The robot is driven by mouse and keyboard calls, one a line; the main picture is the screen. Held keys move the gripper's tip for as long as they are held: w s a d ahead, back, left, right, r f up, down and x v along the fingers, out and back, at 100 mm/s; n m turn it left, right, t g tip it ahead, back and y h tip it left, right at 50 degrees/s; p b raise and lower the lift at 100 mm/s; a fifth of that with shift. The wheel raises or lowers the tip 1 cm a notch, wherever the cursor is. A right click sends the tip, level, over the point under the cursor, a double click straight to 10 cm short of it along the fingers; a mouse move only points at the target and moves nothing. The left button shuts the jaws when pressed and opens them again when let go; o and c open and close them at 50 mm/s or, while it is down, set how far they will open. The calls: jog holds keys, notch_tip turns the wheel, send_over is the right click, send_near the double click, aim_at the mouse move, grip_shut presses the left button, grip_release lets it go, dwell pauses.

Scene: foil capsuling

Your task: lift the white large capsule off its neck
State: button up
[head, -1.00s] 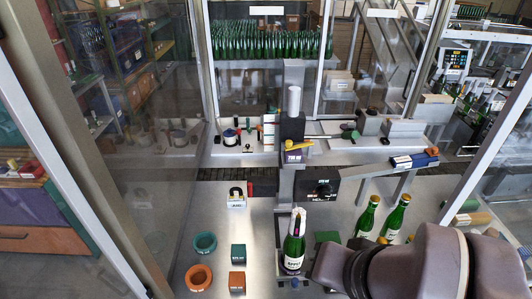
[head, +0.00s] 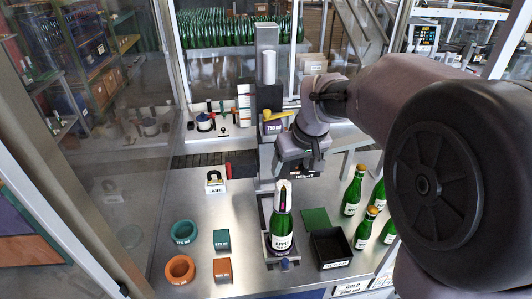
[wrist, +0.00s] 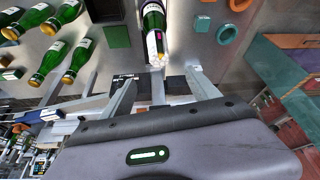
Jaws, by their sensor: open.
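The white large capsule (head: 279,192) sits over the neck of the upright green bottle (head: 281,222) at the filling stand. It has a dark stripe down its front. In the wrist view the capsule (wrist: 152,44) points toward my gripper (wrist: 161,76), whose two fingers are spread wide and empty. The capsule's tip lies near the gap between the fingertips, not clamped. In the head view my gripper (head: 298,170) is above and slightly right of the capsule; its fingers are partly hidden there.
Several gold-topped bottles (head: 352,192) stand to the right, beside a black open box (head: 331,248) and a green pad (head: 315,219). Teal and orange rings (head: 180,269) and small blocks (head: 222,270) lie left. A grey column (head: 267,120) rises behind the bottle.

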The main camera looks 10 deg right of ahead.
aim_at(284, 185)
jog(key=x, duration=0.9)
jog(key=shift+w+a+f, duration=0.15)
jog(key=shift+w+f, duration=0.05)
jog(key=shift+w, duration=0.1)
jog(key=x, duration=0.6)
jog(key=shift+s+f+p, duration=0.25)
jog(key=shift+s+p, duration=0.05)
jog(key=shift+p, duration=0.05)
jog(key=shift+s+r, duration=0.1)
jog(key=shift+s, duration=0.1)
jog(key=shift+c, duration=1.1)
jog(key=c, duration=0.7)
